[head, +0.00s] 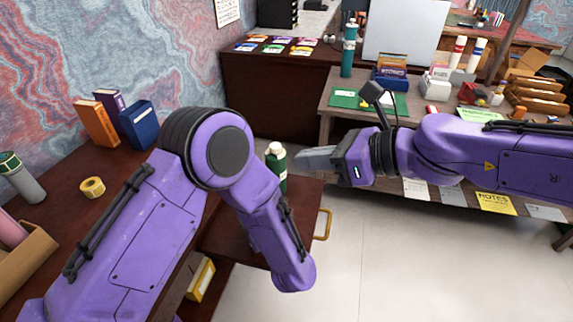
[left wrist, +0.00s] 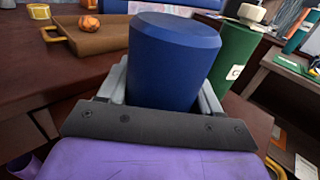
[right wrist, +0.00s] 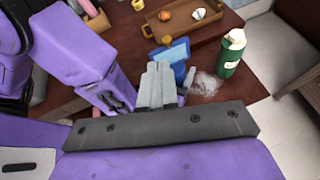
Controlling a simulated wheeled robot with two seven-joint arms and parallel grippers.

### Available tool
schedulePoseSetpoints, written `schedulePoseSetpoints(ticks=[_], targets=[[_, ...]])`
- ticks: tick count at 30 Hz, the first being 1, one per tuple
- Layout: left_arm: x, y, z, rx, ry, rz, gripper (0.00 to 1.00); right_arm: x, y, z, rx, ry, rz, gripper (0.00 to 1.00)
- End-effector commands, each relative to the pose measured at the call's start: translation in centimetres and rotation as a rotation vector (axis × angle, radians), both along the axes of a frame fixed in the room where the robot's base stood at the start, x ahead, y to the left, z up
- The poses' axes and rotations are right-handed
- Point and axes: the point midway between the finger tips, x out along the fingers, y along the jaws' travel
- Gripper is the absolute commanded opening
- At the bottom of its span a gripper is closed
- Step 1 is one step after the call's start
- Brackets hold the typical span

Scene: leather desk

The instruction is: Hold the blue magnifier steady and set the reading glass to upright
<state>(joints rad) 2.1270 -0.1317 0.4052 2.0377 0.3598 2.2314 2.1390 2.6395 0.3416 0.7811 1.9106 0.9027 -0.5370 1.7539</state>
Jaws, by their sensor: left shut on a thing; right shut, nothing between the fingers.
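My left gripper (left wrist: 125,110) is shut on a blue, flat-topped block-like body, the blue magnifier (left wrist: 172,58), which fills the space between its fingers. In the right wrist view the blue magnifier (right wrist: 178,50) shows behind my right gripper (right wrist: 158,70), beside the end of my left arm. A pale, see-through patch (right wrist: 206,83) lies just right of it; it may be the reading glass, but its tilt is unclear. My right gripper is shut and empty, its tips close in front of the magnifier; contact cannot be told. It also shows in the head view (head: 303,159). My left arm hides the magnifier there.
A green bottle (right wrist: 231,54) stands right of the magnifier near the desk edge. A brown tray (right wrist: 165,30) with small round things lies behind. Books (head: 138,125) and a yellow tape roll (head: 92,187) are on the desk's left. Open floor lies right of the desk.

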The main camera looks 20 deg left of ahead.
Motion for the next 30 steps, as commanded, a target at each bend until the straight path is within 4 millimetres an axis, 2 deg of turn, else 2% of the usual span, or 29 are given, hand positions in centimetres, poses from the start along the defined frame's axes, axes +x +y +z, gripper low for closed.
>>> schedulePoseSetpoints(ticks=[4,12,13,15,16,25,30], targets=[[0.0,0.0,0.0,0.001,-0.001,0.001,0.20,-0.2,-1.3,1.3,0.001,-0.001,-0.001,0.00],[0.0,0.0,0.0,0.000,-0.001,0.000,0.20,-0.2,-1.5,1.5,0.000,0.001,0.000,0.00],[0.0,0.0,0.0,0.000,-0.001,0.000,0.67,-0.2,-1.5,1.5,0.000,0.001,0.000,0.00],[0.0,0.0,0.0,0.000,-0.001,0.000,0.90,-0.2,-1.5,1.5,0.000,0.001,0.000,0.00],[0.0,0.0,0.0,0.000,-0.001,0.000,0.94,-0.2,-1.5,1.5,0.000,0.001,0.000,0.00],[-0.1,-0.2,0.0,0.001,-0.001,0.000,0.94,-0.2,-1.5,1.5,0.000,0.001,0.000,0.00],[-2.0,-2.4,0.0,0.001,-0.001,-0.005,0.94,-0.2,-1.5,1.5,0.000,0.001,0.000,0.00]])
